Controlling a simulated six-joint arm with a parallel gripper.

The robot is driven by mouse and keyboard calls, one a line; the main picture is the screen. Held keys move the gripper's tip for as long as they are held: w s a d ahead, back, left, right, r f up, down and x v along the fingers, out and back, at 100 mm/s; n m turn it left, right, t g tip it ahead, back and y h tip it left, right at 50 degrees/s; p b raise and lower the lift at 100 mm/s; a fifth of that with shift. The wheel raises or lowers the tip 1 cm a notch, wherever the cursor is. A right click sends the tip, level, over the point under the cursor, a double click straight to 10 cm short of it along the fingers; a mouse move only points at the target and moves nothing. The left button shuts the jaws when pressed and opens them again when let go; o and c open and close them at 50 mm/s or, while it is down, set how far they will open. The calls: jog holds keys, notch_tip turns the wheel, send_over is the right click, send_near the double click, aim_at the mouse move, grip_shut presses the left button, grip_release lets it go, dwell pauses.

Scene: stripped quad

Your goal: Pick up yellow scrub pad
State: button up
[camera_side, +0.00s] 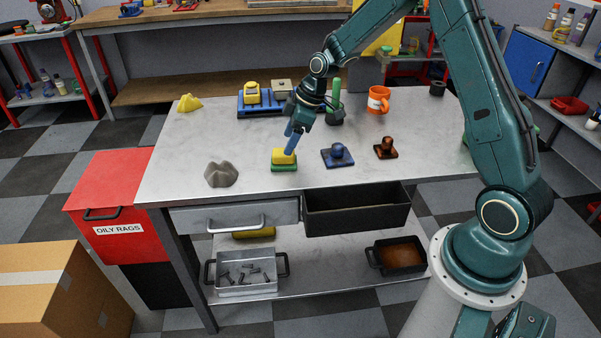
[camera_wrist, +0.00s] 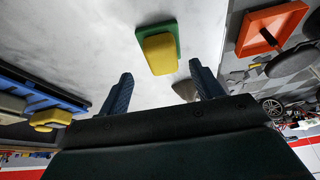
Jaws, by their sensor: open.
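The yellow scrub pad (camera_side: 284,157), a yellow block with a green underside, lies on the metal bench top near its front edge. In the wrist view the pad (camera_wrist: 159,54) shows ahead of the fingers, roughly between their lines. My gripper (camera_side: 292,144) points down, just above and slightly right of the pad in the side view. In the wrist view my gripper (camera_wrist: 163,86) has its two blue fingers wide apart with nothing held between them. Whether a fingertip touches the pad cannot be told.
A grey lump (camera_side: 221,175) lies left of the pad, a blue knobbed block (camera_side: 338,155) and a brown one (camera_side: 385,148) to the right. Behind stand a blue tray (camera_side: 258,109) and an orange mug (camera_side: 378,100). An open black drawer (camera_side: 357,218) juts below the front edge.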

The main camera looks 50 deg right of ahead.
aim_at(284, 158)
jog(key=shift+x, duration=2.55)
jog(key=shift+a, duration=0.2)
jog(key=c, duration=0.7)
